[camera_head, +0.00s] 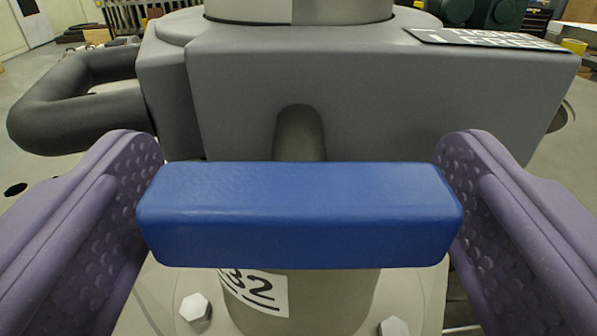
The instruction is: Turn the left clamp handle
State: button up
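The clamp handle (300,215) is a blue, straight-edged bar lying level across the middle of the view. My gripper (300,150) has its two purple, dimpled fingers spread wide, one at each end of the bar. The bar spans the space between the fingers, and its ends overlap the inner pads in the picture. I see no clear gap at either end, but I cannot tell whether the pads press on the bar. The bar hides part of both pads.
A large grey block (370,90) stands close behind the bar, with a dark loop handle (75,125) on its left. A round metal base (335,292) with hex bolts and a number label (257,291) lies below. A black sign plate (485,38) rests on the block.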

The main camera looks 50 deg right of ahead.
jog(key=c, duration=0.8)
jog(key=shift+c, duration=0.2)
jog(key=shift+n+p, duration=0.3)
jog(key=shift+p, duration=0.05)
jog(key=n+p, duration=0.2)
jog(key=n, duration=0.1)
jog(key=shift+r, duration=0.15)
jog(key=n+p, duration=0.3)
jog(key=n, duration=0.2)
jog(key=shift+s, duration=0.15)
jog(key=n+p, duration=0.2)
jog(key=n, duration=0.3)
jog(key=shift+d, duration=0.1)
jog(key=n, duration=0.4)
jog(key=shift+s+r+p, duration=0.1)
jog(key=shift+p, duration=0.3)
jog(key=shift+n, duration=0.3)
